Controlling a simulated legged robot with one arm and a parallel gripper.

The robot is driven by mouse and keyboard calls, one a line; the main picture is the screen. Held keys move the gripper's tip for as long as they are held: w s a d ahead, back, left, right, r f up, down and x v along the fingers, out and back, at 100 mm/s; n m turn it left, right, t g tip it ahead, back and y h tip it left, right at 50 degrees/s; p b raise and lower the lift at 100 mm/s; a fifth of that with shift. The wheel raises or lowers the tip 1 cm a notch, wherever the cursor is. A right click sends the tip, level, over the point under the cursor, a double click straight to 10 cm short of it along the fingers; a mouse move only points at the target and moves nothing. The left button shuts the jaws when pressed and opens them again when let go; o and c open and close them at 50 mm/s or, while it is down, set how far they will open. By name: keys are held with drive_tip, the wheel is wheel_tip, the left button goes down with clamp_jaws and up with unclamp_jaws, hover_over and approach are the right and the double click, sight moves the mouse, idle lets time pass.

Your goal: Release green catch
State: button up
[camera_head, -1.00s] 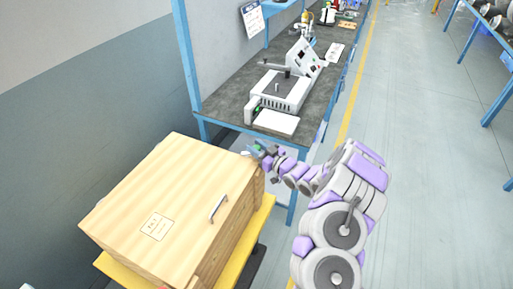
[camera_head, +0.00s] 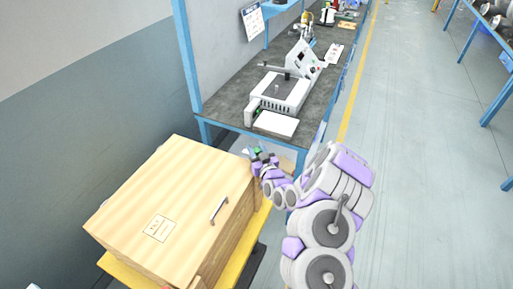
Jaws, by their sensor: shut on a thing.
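A small green piece, which looks like the green catch (camera_head: 257,150), shows at the tip of my gripper (camera_head: 259,155), by the far right corner of the wooden crate (camera_head: 165,195). My gripper is shut on it, as far as the small view shows. The fingers are tiny here and partly hidden by my wrist. The crate's lid lies flat and closed, with a metal handle (camera_head: 219,210) near its right edge and a paper label (camera_head: 159,228).
The crate stands on a yellow base (camera_head: 128,276). Behind it is a blue-framed workbench (camera_head: 222,109) with a grey machine (camera_head: 283,90) and a white plate (camera_head: 276,124). A wall is at the left. The floor (camera_head: 420,180) to the right is open.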

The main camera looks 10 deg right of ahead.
drive_tip(key=shift+h, duration=0.3)
drive_tip(key=shift+r, duration=0.1)
drive_tip(key=o, duration=0.9)
drive_tip(key=shift+o, duration=0.2)
drive_tip(key=s+d+p, duration=0.2)
drive_tip(key=s+p, duration=0.5)
drive_tip(key=s, duration=1)
drive_tip(key=shift+d, duration=0.3)
drive_tip(key=shift+a, duration=0.1)
